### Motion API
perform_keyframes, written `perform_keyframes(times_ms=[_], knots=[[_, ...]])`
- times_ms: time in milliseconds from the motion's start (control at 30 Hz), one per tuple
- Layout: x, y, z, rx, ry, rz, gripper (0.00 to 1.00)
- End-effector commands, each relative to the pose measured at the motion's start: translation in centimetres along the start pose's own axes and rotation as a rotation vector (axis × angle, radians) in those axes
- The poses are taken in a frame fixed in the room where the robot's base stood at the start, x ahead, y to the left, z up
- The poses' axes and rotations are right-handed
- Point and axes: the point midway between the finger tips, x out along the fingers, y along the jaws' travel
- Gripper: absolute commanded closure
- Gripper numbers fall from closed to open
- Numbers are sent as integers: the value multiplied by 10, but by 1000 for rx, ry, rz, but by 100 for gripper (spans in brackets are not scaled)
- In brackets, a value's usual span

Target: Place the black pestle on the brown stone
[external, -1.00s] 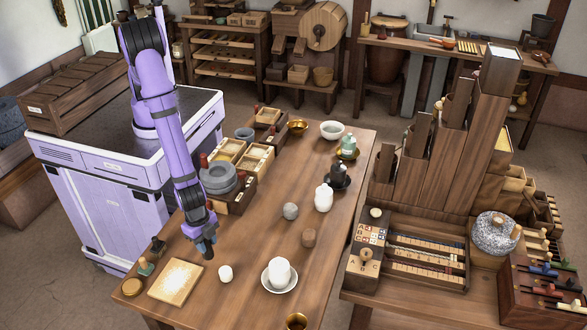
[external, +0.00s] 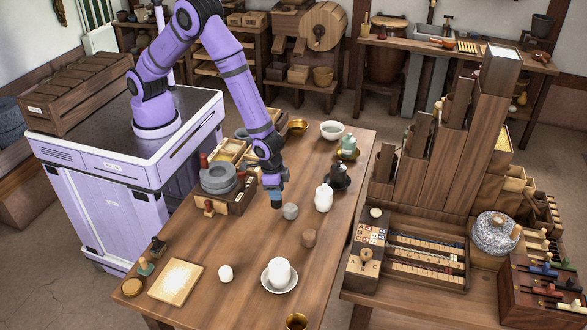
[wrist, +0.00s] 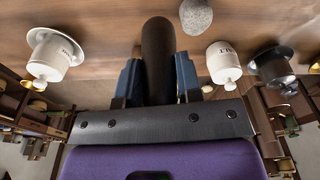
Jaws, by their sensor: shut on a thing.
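The black pestle (wrist: 158,60) is upright in the wrist view, between the two blue fingers of my gripper (wrist: 158,82). My gripper is shut on it. In the external view my gripper (external: 277,200) hangs over the table just left of a grey stone (external: 291,211); the pestle is hard to make out there. The brown stone (external: 309,238) sits on the table to the right of and nearer the camera than my gripper, apart from it. The grey stone also shows at the top of the wrist view (wrist: 197,15). I cannot make out the brown stone there.
A white jar (external: 323,199) stands right of the grey stone, and a white jar on a saucer (external: 280,272) stands nearer the camera. A small white piece (external: 226,273) and a square board (external: 176,282) lie at front left. A grey quern (external: 218,177) sits left.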

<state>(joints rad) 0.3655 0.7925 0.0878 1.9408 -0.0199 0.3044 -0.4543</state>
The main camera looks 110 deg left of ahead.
Motion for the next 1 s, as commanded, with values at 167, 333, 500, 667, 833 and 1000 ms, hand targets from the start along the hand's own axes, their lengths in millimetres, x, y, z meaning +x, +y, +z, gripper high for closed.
perform_keyframes(times_ms=[167,333,500,667,833,1000], knots=[[9,20,-38,1,3,2,91],[17,37,-72,2,3,2,91],[23,50,-99,2,1,1,91],[25,56,-110,1,1,1,91],[28,59,-118,1,0,1,91],[53,58,-113,1,-1,0,91]])
